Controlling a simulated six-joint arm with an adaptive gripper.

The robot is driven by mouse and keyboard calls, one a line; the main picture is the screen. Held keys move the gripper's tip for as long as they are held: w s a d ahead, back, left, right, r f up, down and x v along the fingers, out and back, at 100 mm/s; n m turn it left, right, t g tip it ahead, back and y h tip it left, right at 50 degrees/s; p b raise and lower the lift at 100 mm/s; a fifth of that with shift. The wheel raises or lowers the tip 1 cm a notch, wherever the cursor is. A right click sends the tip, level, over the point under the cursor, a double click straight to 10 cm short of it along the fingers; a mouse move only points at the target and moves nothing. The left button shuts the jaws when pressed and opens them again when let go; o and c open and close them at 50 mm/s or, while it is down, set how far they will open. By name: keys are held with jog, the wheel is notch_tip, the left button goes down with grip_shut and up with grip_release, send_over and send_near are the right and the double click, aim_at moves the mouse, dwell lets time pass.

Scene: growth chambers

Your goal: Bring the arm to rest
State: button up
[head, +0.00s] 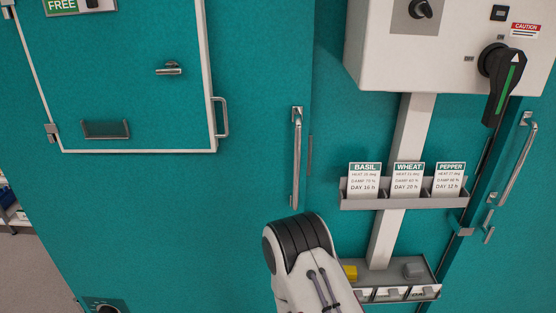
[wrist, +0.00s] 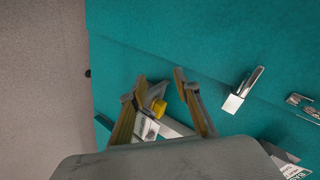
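My arm (head: 305,265) rises from the bottom middle of the head view, in front of the teal chamber front. My gripper does not show in the head view. In the wrist view my gripper (wrist: 160,77) has its two fingers spread apart, with nothing held between the tips. A yellow piece (wrist: 158,108) shows in the gap, farther off behind the fingers. In the head view a yellow block (head: 350,272) sits in the low grey tray (head: 430,268), partly hidden by my arm.
A card rack (head: 405,203) holds basil, wheat and pepper cards. Above it hangs a white control box (head: 440,70) with a black and green lever (head: 503,80). Door handles (head: 296,160) stick out. A grey block (head: 413,270) is in the tray.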

jog(key=s+r+n+g, duration=0.3)
jog(key=s+n+g, duration=0.45)
jog(key=s, duration=0.25)
jog(key=s+d+r+n, duration=0.1)
jog(key=s+d+r, duration=0.2)
jog(key=r, duration=0.9)
jog(key=s+d+r+n+t, duration=0.1)
jog(key=s+d+r, duration=0.3)
jog(key=s+r, duration=0.6)
jog(key=s+d+r+n, duration=0.3)
jog(key=s+r, duration=0.3)
jog(key=r, duration=0.9)
jog(key=shift+s+d+r, duration=0.25)
jog(key=shift+s+d, duration=0.1)
jog(key=shift+d, duration=0.4)
jog(key=shift+d, duration=0.1)
jog(key=shift+c, duration=0.5)
